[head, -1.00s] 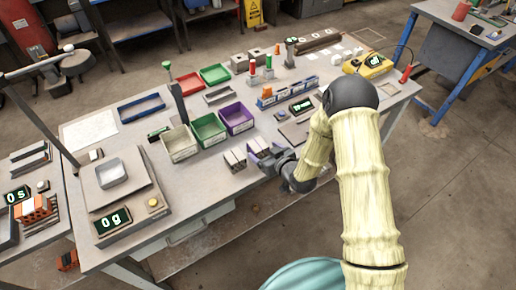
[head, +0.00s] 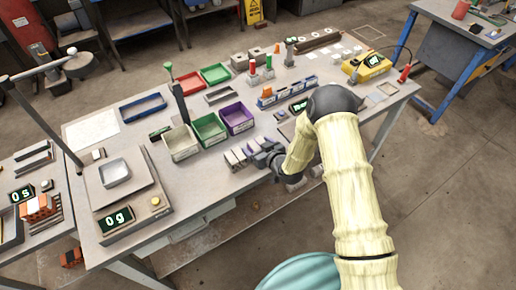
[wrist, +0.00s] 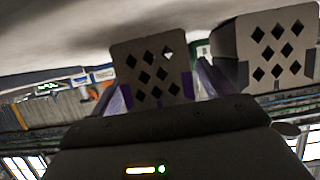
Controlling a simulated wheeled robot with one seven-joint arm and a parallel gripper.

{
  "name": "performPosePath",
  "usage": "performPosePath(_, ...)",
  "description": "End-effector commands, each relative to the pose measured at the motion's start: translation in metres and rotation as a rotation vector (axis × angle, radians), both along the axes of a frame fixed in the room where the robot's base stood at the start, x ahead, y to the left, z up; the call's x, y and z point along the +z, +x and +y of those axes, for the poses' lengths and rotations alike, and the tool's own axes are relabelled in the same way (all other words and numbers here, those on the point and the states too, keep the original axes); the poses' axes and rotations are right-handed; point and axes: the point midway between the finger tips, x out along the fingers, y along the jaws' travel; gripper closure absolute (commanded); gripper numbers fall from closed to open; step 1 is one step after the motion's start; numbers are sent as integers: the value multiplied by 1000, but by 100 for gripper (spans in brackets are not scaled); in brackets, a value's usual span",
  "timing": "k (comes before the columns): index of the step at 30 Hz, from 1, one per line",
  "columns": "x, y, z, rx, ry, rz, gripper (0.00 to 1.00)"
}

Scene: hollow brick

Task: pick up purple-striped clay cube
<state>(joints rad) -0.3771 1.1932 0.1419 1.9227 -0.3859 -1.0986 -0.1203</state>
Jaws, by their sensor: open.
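The purple-striped clay cube (wrist: 151,76) is straight ahead in the wrist view. Its near face has several diamond-shaped holes, and purple bands show at its side edges. My gripper (wrist: 160,92) is open, with a purplish finger on either side of the cube. I cannot tell whether either finger touches it. In the head view my gripper (head: 256,151) is low at the table's front edge, beside a small group of grey cubes (head: 232,160). The purple stripe cannot be made out there, and my gripper partly hides the group.
A second holed cube with grey bands (wrist: 268,52) stands close to the right in the wrist view. Cream (head: 181,146), green (head: 209,131) and purple (head: 237,118) bins stand behind the cubes. A scale (head: 115,217) sits at the left.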

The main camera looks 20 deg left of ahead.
Motion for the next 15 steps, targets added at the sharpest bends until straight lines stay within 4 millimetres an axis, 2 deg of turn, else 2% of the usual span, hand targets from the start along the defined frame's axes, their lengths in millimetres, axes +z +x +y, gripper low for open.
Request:
performPosePath(7, 0, 0, 0, 0, 0, 0, 20)
performPosePath(8, 0, 0, 0, 0, 0, 0, 24)
performPosePath(15, 0, 0, 0, 0, 0, 0, 71)
